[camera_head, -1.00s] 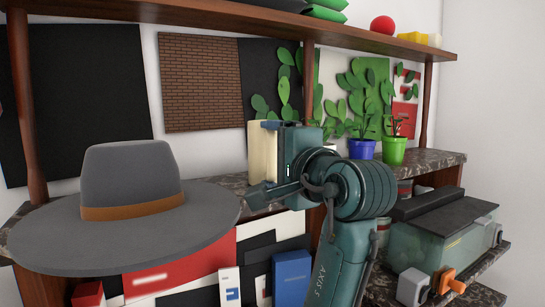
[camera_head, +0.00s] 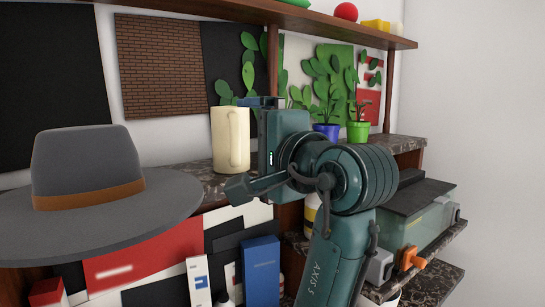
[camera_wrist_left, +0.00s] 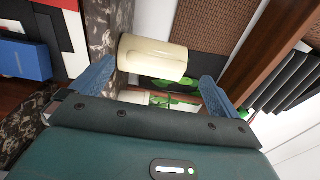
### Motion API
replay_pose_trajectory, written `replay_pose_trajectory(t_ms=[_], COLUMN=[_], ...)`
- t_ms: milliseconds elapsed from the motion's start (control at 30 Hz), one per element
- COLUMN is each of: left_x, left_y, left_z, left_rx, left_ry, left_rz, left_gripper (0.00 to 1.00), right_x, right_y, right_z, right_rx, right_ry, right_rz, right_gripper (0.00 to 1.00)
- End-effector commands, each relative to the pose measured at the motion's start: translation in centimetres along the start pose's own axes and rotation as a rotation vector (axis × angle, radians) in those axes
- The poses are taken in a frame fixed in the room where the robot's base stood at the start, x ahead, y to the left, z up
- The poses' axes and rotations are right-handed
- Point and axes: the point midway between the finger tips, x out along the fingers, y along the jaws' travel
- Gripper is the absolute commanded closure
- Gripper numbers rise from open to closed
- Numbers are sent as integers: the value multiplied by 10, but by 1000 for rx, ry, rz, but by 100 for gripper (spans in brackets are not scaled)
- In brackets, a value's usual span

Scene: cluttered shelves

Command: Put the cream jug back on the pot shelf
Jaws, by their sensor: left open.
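The cream jug (camera_head: 225,140) stands upright on the dark marble-patterned shelf (camera_head: 212,181), its handle towards my left gripper. Two potted plants, one in a blue pot (camera_head: 326,131) and one in a green pot (camera_head: 358,132), stand on the same shelf farther right. My left gripper (camera_head: 257,146) is open just right of the jug. In the left wrist view the jug (camera_wrist_left: 152,58) lies ahead between the two spread blue fingers, with no grip on it. My right gripper is not in view.
A grey hat (camera_head: 95,205) takes up the left. A wooden upper shelf (camera_head: 230,14) runs above, held by posts (camera_head: 272,60). A glass-sided box (camera_head: 425,218) stands lower right. Red, white and blue boxes (camera_head: 261,270) stand below the hat.

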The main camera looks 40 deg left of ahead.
Motion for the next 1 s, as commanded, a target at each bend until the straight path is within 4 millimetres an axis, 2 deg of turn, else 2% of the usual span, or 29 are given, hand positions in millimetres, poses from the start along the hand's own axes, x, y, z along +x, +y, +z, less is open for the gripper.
replay_pose_trajectory(t_ms=[33, 200, 400, 1000], left_x=[-12, -46, -68, -72], left_y=[2, 2, 1, 0], left_z=[-1, -1, 0, 0], left_rx=[-2, -1, 0, 0], left_ry=[6, 4, 0, -1], left_rz=[0, 1, 0, 0], left_gripper=[0, 0, 0, 0], right_x=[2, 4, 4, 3], right_y=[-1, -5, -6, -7], right_z=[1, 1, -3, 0], right_rx=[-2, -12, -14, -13], right_ry=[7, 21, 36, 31], right_rz=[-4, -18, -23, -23], right_gripper=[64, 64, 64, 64])
